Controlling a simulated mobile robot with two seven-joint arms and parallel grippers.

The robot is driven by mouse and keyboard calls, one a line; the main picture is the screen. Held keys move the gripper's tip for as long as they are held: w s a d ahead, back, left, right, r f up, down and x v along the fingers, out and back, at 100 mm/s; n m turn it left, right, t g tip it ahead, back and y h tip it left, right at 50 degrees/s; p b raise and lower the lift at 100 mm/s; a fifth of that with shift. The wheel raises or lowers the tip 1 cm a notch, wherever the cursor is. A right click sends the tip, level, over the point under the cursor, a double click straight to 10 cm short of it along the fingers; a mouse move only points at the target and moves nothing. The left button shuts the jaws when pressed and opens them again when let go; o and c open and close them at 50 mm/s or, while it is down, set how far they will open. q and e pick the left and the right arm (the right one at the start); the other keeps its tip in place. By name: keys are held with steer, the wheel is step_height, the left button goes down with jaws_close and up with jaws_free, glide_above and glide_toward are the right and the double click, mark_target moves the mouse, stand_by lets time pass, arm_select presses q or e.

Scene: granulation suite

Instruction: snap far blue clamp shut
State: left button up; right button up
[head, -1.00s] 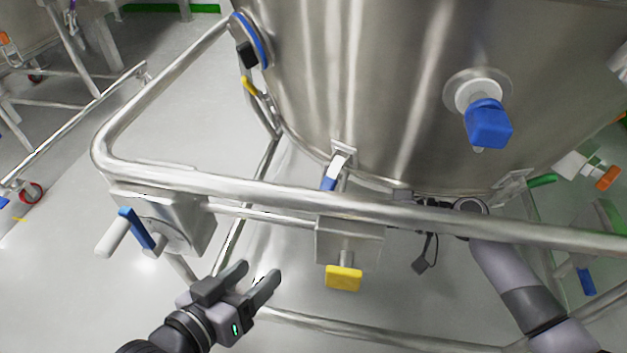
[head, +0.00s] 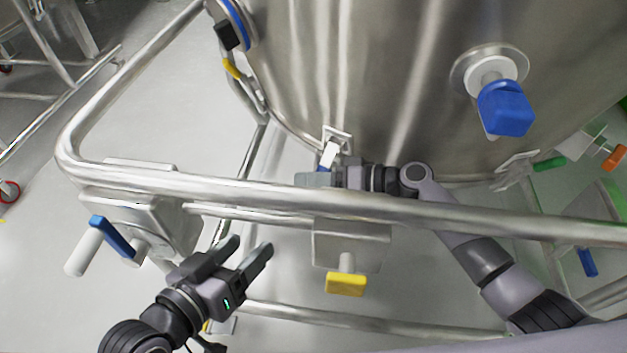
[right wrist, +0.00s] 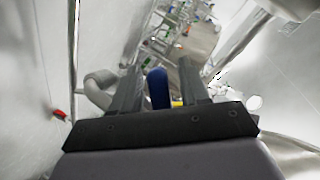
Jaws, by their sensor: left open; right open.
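A white clamp with a blue handle (head: 328,156) sits low on the steel vessel's wall, just behind the frame's front rail. My right gripper (head: 315,180) is open at this clamp and partly hidden by the rail. In the right wrist view the blue handle (right wrist: 158,88) stands upright between the two open fingers (right wrist: 155,85), nearer the left one. Contact cannot be told. My left gripper (head: 252,247) is open and empty, below the rail and left of the yellow knob.
The steel rail (head: 380,207) runs across between me and the vessel (head: 380,70). A blue knob (head: 505,108) sticks out of the vessel at right. A yellow knob (head: 345,284) hangs under the rail. A bracket with a blue lever (head: 112,237) is at left.

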jaws_close()
steer(key=shift+s+a+r+m+g+y, duration=0.2)
steer(key=shift+s+r+m+y, duration=0.15)
steer(key=shift+m, duration=0.25)
steer(key=shift+s+a+r+m+g+y, duration=0.15)
steer(key=shift+r+m+y, duration=0.1)
steer(key=shift+r+m, duration=0.3)
steer(key=shift+s+a+r+m+y, duration=0.15)
steer(key=shift+r+m+y, duration=0.35)
steer(key=shift+m, duration=0.4)
steer(key=shift+s+r+m+y, duration=0.1)
steer(key=shift+r+m+y, duration=0.2)
steer(key=shift+r+m, duration=0.4)
steer(key=shift+f, duration=0.15)
jaws_free()
